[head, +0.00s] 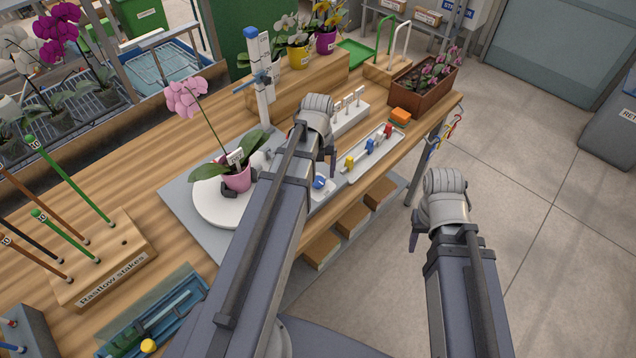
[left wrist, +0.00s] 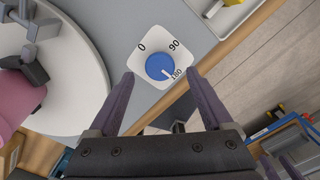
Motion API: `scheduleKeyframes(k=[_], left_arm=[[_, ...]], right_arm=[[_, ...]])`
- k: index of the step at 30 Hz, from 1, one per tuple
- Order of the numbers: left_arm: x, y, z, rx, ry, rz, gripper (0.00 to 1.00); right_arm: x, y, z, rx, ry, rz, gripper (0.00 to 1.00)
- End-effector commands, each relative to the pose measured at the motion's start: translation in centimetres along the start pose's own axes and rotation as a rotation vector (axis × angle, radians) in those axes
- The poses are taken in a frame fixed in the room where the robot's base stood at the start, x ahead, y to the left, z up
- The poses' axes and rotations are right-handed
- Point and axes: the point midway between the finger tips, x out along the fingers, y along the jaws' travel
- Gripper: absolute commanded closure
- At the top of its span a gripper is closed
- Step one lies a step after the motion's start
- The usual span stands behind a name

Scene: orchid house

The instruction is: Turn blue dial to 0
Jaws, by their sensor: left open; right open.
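The blue dial (head: 319,182) sits on a small white plate at the bench's front edge, partly hidden by my left arm. In the left wrist view the dial (left wrist: 158,66) is round, with labels 0, 90 and 180 around it. Its white mark points towards 180. My left gripper (left wrist: 160,76) is open and empty, its fingertips either side of the dial's lower part in the picture; whether they touch it I cannot tell. My right gripper (head: 414,242) hangs over the floor, away from the bench, with its fingers seen edge-on.
A white turntable (head: 205,209) carries a pink orchid pot (head: 237,181) left of the dial. A white tray (head: 357,168) with small coloured pieces lies to the right. A stake block (head: 110,270) stands at the left. Open floor lies right of the bench.

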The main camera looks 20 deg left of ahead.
Motion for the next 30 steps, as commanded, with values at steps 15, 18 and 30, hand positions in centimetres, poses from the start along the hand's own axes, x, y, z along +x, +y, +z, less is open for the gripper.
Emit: scheduleKeyframes(k=[15, 18, 30], left_arm=[[3.0, 0.0, 0.0, 0.000, 0.000, -0.001, 0.16], [3.0, 0.0, 0.0, 0.000, 0.000, -0.001, 0.22], [3.0, 0.0, 0.0, 0.000, 0.000, 0.000, 0.67]], right_arm=[[3.0, -0.3, -0.2, 0.000, 0.000, 0.000, 0.50], [3.0, -0.3, -0.2, 0.000, 0.000, 0.000, 0.50], [3.0, -0.3, -0.2, 0.000, 0.000, 0.000, 0.50]])
